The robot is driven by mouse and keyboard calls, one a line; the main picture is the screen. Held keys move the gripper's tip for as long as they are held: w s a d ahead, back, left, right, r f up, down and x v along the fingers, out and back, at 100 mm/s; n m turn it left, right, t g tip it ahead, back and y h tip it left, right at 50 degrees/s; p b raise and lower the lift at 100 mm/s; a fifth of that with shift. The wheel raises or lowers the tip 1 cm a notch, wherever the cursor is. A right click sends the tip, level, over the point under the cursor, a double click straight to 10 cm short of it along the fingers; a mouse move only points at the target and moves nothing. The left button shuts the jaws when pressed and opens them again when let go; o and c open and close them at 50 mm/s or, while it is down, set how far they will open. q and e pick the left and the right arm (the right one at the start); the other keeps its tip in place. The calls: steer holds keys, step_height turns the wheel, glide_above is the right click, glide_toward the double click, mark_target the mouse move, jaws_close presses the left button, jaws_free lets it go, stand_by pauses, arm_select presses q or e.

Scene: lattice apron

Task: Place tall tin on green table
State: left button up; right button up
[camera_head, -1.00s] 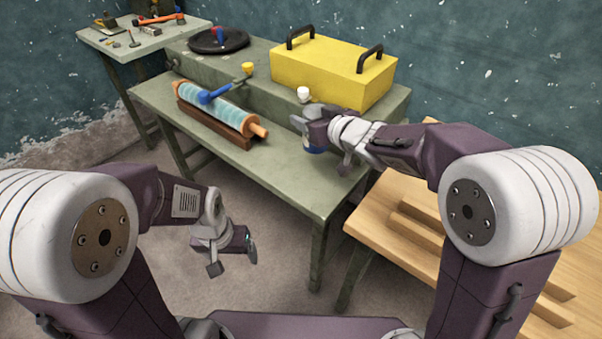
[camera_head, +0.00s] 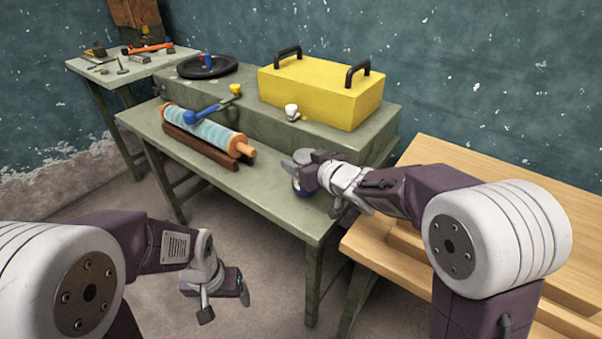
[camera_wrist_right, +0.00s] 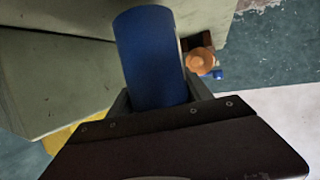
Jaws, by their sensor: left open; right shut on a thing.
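The tall tin (camera_head: 303,188) is blue, with a pale band near its top. It is upright over the right part of the green table (camera_head: 268,196); I cannot tell whether its base touches the top. My right gripper (camera_head: 304,168) is shut on it and hides part of it. In the right wrist view the blue tin (camera_wrist_right: 150,58) sticks out between the fingers of my right gripper (camera_wrist_right: 160,100). My left gripper (camera_head: 226,300) is open and empty, low in front of the table, over the floor.
A teal roller with orange handles (camera_head: 205,131) lies on a wooden stand left of the tin. A raised step (camera_head: 240,100) behind holds a yellow box (camera_head: 320,95), a small white object (camera_head: 291,112) and a black disc (camera_head: 190,70). A wooden bench (camera_head: 450,165) stands right.

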step_height(320, 180, down, 2)
steer(key=shift+f+b, duration=0.25)
steer(key=shift+b, duration=0.1)
steer(key=shift+w+r, duration=0.1)
steer(key=shift+r, duration=0.1)
jaws_close()
steer(key=shift+f, duration=0.15)
steer(key=o, duration=1.5)
jaws_free()
steer(key=shift+c, duration=0.2)
arm_select(q)
steer(key=shift+f, duration=0.8)
arm_select(e)
steer(key=shift+r+p, duration=0.3)
steer(key=shift+p, duration=0.05)
arm_select(q)
step_height(320, 180, up, 4)
steer(key=p, duration=0.3)
steer(key=shift+r+p, duration=0.2)
steer(key=shift+p, duration=0.2)
arm_select(e)
steer(key=v, duration=1.2)
steer(key=shift+f, duration=0.2)
